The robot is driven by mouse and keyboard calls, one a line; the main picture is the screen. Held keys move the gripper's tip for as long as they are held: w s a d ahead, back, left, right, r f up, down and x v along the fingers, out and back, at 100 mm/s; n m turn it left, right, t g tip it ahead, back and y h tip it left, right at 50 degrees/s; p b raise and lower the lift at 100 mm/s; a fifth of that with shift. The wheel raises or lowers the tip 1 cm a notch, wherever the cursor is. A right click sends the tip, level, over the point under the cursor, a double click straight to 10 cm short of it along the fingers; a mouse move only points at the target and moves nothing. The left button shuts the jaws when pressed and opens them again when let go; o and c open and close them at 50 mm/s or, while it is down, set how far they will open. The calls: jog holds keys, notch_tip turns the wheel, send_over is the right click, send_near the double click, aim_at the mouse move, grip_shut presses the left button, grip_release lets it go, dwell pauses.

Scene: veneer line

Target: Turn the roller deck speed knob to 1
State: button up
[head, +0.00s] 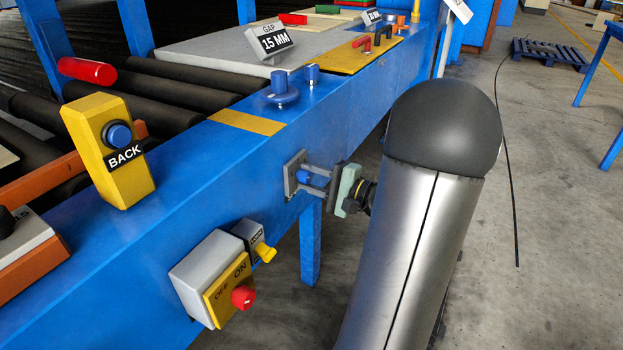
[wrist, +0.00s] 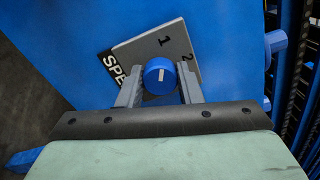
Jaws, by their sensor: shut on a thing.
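The blue speed knob (wrist: 160,76) sits on a grey plate (wrist: 140,50) marked 1, 2 and "SPE", the rest of the word hidden. A short white mark on the knob's face stands near upright in the wrist view, roughly toward the 1; I cannot tell whether it lines up exactly. In the head view the knob (head: 304,177) and its plate (head: 290,180) are on the side of the blue frame. My gripper (head: 311,182) reaches it from the right. Its two grey fingers are on either side of the knob, shut on it.
A grey box with an ON/OFF plate and red knob (head: 243,297) and a small yellow switch (head: 265,252) are below left. A yellow BACK button box (head: 108,150) and a blue knob (head: 281,88) stand above.

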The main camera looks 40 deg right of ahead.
jog(key=o, duration=1)
jog(key=p+v, duration=0.3)
jog(key=v, duration=1.4)
jog(key=shift+s+d, duration=0.1)
jog(key=shift+s, duration=0.1)
jog(key=w+a+r+n+g+y+p, duration=0.2)
jog(key=a+r+n+g+p, duration=0.35)
jog(key=a, duration=0.65)
jog(key=w+a+r+n+g+y+p, duration=0.25)
jog(key=a+r+g+p, duration=0.35)
jog(key=a+g+p, duration=0.4)
jog(key=s+a+r+n+h+p, duration=0.1)
jog(key=a+r+n+h+p, duration=0.2)
jog(key=r+p, duration=0.1)
jog(key=s+a+r+n+h+p, duration=0.2)
jog(key=a+r+n+h+p, duration=0.1)
jog(key=a+r+h+p, duration=0.1)
jog(key=s+a+r+n+g+h+p, duration=0.1)
jog(key=a+r+n+h+p, duration=0.2)
jog(key=a+r+p, duration=0.1)
jog(key=shift+s+a+r+n+h+p, duration=0.1)
jog(key=shift+s+r+n+h+p, duration=0.15)
jog(key=shift+r+n+h+p, duration=0.5)
